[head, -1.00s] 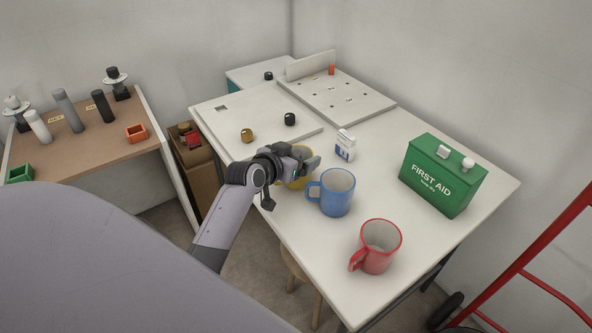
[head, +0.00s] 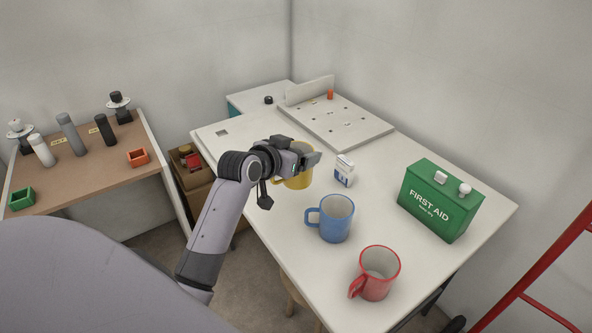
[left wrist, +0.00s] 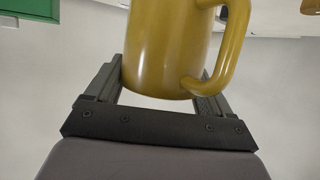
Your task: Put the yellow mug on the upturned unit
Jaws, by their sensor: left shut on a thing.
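The yellow mug (head: 299,180) is held by my left gripper (head: 306,158) above or over the white table, beside the blue mug. In the left wrist view the mug (left wrist: 166,50) sits upright between the two fingers (left wrist: 160,88), with its handle to the right. My left gripper is shut on it. I cannot tell for certain which thing is the upturned unit; a white-topped unit with a teal side (head: 234,110) stands at the back of the table. My right gripper is not in view.
The blue mug (head: 336,220) and red mug (head: 376,275) stand at the front. A green first aid box (head: 438,200) is at right, a small white box (head: 344,172) nearer the middle. A perforated board (head: 345,125) lies behind. A brown bench (head: 85,165) is at left.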

